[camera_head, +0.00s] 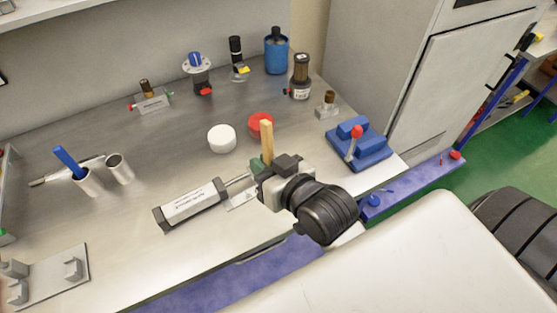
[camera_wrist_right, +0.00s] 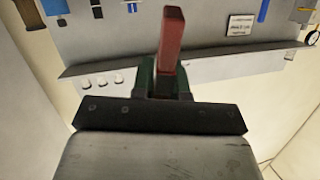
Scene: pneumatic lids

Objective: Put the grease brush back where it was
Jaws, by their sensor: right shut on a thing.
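My right gripper (camera_head: 262,167) is over the workbench (camera_head: 130,245), behind the rod end of a pneumatic cylinder. It is shut on an upright wooden-handled piece, which I take to be the grease brush (camera_head: 266,138). In the right wrist view, the brush (camera_wrist_right: 171,45) looks reddish-brown and stands between the dark green fingertips (camera_wrist_right: 162,85). Its bristles are hidden. At the left of the bench, one metal cup (camera_head: 88,184) holds a blue-handled tool (camera_head: 67,160). A second metal cup (camera_head: 121,171) beside it looks empty. My left gripper is not in view.
The pneumatic cylinder (camera_head: 192,204) lies in front of the gripper. A white round lid (camera_head: 221,145) and a red one (camera_head: 256,119) are behind it. Several fittings and a blue can (camera_head: 276,58) stand at the back.

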